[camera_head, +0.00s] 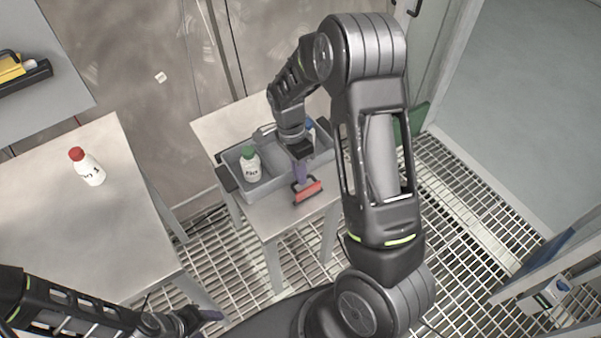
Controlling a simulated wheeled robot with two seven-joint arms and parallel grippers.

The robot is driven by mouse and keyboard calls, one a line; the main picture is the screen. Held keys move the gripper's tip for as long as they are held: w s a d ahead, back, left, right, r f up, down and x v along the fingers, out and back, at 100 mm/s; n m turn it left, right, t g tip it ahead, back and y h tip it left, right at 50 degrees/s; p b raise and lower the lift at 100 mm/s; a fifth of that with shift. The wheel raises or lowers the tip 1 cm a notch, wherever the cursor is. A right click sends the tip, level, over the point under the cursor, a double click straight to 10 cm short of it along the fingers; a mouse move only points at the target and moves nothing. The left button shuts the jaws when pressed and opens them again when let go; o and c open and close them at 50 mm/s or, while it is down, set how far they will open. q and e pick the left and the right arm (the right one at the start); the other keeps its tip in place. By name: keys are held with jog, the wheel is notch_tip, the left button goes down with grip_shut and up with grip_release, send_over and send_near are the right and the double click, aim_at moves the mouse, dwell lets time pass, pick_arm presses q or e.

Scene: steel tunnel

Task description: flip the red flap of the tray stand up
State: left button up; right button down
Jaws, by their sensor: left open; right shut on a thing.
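The tray stand (262,217) is a small pale table with a grey tray (236,188) on top. The red flap (308,193), in a black frame, is at the stand's front edge, just in front of the tray. The fingers hide part of the frame, so the exact grip is hard to see. My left gripper (208,315) is open, low in the picture, well away from the stand and flap.
A green-capped white bottle (250,164) stands in the tray. A yellow item (12,68) lies in a black holder at the upper left.

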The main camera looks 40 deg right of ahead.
jog(key=c, duration=1.6)
grip_release()
jog(key=shift+o, duration=0.4)
